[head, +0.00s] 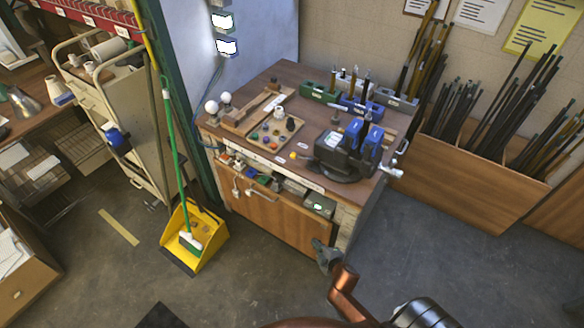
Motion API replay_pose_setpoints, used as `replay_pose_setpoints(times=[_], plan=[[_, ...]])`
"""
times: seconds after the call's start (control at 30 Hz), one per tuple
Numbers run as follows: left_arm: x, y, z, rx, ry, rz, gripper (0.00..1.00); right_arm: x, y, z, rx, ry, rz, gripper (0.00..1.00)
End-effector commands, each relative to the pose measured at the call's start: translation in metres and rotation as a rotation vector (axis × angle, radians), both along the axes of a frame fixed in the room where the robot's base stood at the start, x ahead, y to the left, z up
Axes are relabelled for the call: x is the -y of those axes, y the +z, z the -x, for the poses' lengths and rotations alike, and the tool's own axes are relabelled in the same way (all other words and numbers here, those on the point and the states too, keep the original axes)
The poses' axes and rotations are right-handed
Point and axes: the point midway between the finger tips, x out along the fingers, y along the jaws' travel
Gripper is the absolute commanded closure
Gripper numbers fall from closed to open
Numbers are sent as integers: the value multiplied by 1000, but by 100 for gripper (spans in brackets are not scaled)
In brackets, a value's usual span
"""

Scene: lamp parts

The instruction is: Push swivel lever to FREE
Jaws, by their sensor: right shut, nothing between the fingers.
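A dark vise (338,154) with blue jaw pads stands at the front right of the wooden bench top. A short yellow-tipped lever (294,156) sticks out to the left of the vise's round base; I take it for the swivel lever. Small white labels lie near it, too small to read, so I cannot tell which marks FREE. My right gripper (322,246) is shut and empty. In the picture it is below the vise, in front of the bench's right front side, clear of the lever. My left gripper is not in view.
The bench (245,155) also carries a tray of coloured knobs (277,132) and tool holders (320,92). A yellow dustpan (203,245) with a green broom stands at its left. A wooden bin (460,175) of rods stands at the right. The floor in front is mostly clear.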

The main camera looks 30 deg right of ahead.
Motion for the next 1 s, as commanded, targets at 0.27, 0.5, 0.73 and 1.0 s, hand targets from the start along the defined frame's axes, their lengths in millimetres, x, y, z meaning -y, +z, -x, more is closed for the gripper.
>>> replay_pose_setpoints(times=[0.27,0.5,0.73,1.0], plan=[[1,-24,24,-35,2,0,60,-8,234,-80,381,160,412,100],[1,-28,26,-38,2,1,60,-18,300,-83,478,182,533,100],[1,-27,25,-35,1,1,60,-18,301,-83,480,182,533,100],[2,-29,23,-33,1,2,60,-16,300,-100,480,183,533,100]])
